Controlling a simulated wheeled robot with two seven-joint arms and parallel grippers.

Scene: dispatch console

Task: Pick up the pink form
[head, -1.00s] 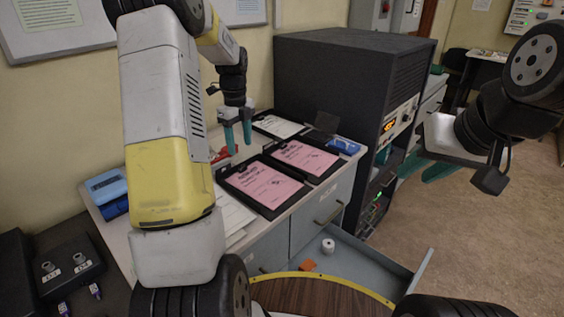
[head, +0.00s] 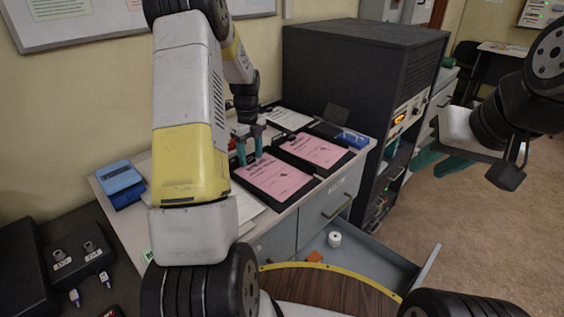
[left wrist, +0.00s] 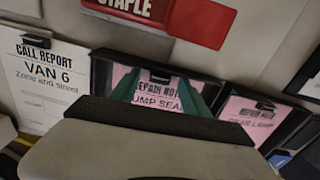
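Two pink forms lie on black clipboards on the grey cabinet top. The nearer pink form (head: 275,179) reads "Repair note", "Pump seal" in the left wrist view (left wrist: 160,103). The other pink form (head: 316,150) lies to its right and seems to read "Rear lamp" in the left wrist view (left wrist: 250,117). My left gripper (head: 250,160) points down over the clip end of the nearer form. Its teal fingers are apart, with the form's heading showing between them in the left wrist view (left wrist: 160,82). I cannot tell whether they touch it. My right gripper (head: 430,168) is open and empty, away at the right.
A white call report (left wrist: 42,85) lies left of the pump seal form in the left wrist view. A red stapler (left wrist: 200,20) lies beyond its clip end. A dark equipment rack (head: 350,75) stands behind right. An open drawer (head: 375,262) juts out below the cabinet top.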

